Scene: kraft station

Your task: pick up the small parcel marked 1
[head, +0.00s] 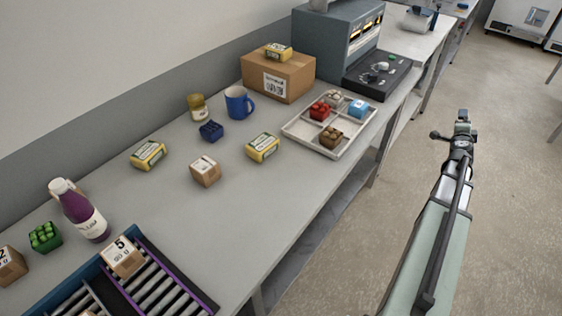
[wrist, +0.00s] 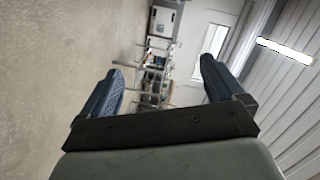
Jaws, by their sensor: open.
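Several small brown cardboard parcels show in the head view. One (head: 205,171) sits alone near the middle of the table; its label is too small to read. One marked 5 (head: 122,257) rests on the roller rack at the front. One marked 2 (head: 10,266) is cut off at the left edge. I cannot make out a 1 on any parcel. My gripper (head: 462,117) is beyond the table's right side, over the floor, far from the parcels. In the wrist view my gripper (wrist: 163,82) is open, with nothing between its fingers.
On the table (head: 275,205) are yellow packets (head: 149,155) (head: 262,147), a blue mug (head: 238,102), a purple bottle (head: 79,210), a green block (head: 45,237), a large box (head: 278,76) and a divided tray (head: 329,128). The right front table surface is clear.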

